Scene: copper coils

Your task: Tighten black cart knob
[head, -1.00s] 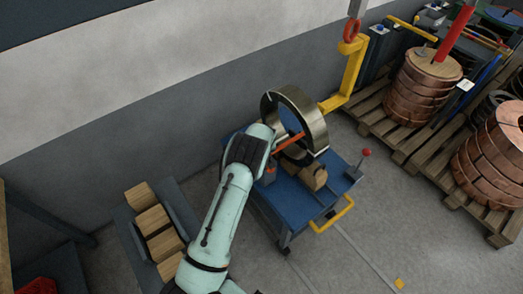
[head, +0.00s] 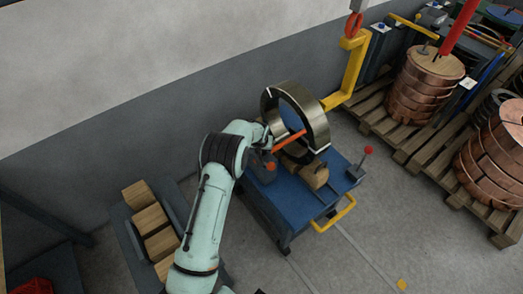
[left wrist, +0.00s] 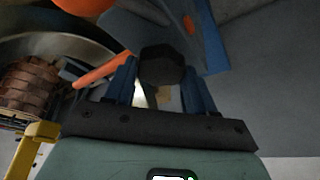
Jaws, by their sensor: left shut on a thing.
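The black knob (left wrist: 162,65) is faceted and dark in the left wrist view. It sits between the two blue fingers of my left gripper (left wrist: 160,85), which is shut on it. In the head view my left gripper (head: 265,158) is at the left side of the blue cart (head: 275,205), beside the big steel ring; the knob cannot be made out there. The blue cart has a yellow handle (head: 333,214) and a red-tipped lever (head: 368,151). My right gripper is in neither view.
A steel ring (head: 318,128) stands on the cart with an orange bar (head: 290,143) across its opening. A yellow hook arm (head: 352,75) reaches it. A bin of wooden blocks (head: 150,222) is left, copper coils (head: 415,98) on pallets right.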

